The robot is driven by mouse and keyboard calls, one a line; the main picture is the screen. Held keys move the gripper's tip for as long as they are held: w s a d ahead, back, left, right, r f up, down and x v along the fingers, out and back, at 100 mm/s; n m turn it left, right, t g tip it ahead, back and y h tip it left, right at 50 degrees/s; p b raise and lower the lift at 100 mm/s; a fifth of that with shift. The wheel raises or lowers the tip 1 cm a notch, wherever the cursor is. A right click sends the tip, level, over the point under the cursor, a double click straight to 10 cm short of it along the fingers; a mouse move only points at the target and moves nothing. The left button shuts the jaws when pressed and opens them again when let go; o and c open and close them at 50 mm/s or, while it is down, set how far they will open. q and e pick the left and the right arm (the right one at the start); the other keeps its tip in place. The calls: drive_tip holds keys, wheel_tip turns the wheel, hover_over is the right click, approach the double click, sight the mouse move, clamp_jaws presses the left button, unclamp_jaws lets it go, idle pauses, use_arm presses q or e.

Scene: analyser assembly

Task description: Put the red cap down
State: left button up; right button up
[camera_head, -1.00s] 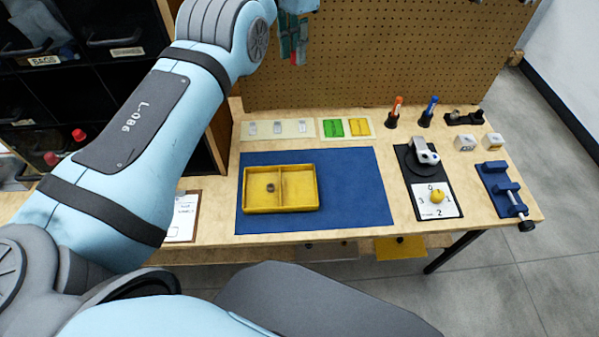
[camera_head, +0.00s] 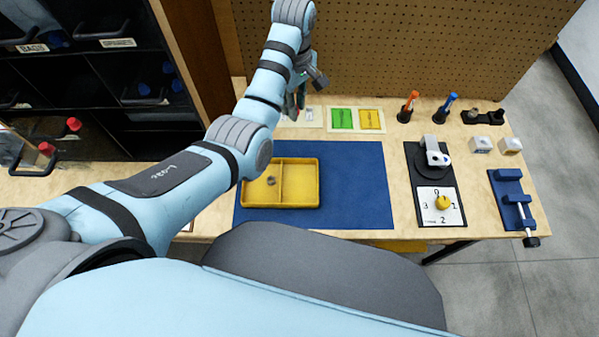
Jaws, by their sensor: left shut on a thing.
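My left arm reaches in from the left to the back of the bench. My left gripper (camera_head: 292,108) is small and partly hidden by its own wrist. It is low over the pale parts strip (camera_head: 312,117) at the back, left of the green and yellow pieces. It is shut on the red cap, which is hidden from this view. I cannot tell whether the cap touches the strip. My right gripper is not in view.
A yellow two-part tray (camera_head: 300,204) with a small dark ring in its left part sits on the blue mat (camera_head: 358,178). The mat's right side is clear. A dial stand (camera_head: 438,207), two markers, two white cubes and a blue clamp (camera_head: 510,200) stand right. The pegboard (camera_head: 400,45) rises behind.

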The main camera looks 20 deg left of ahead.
use_arm(q)
wheel_tip(320, 180, down, 3)
drive_tip(key=s+d+n, duration=0.2)
drive_tip(key=s+n, duration=0.1)
drive_tip(key=n, duration=0.1)
drive_tip(key=n+b, duration=0.1)
drive_tip(key=b, duration=0.8)
hover_over(301, 174)
wheel_tip(301, 174, down, 10)
wheel_tip(301, 174, down, 10)
drive_tip(key=shift+a+f+b, duration=0.1)
drive_tip(key=shift+f+b, duration=0.05)
drive_tip(key=shift+b, duration=0.55)
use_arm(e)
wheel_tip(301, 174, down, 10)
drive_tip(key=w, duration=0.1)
use_arm(q)
drive_tip(key=shift+f, duration=0.15)
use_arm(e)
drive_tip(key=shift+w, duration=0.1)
use_arm(q)
drive_tip(key=o, duration=0.4)
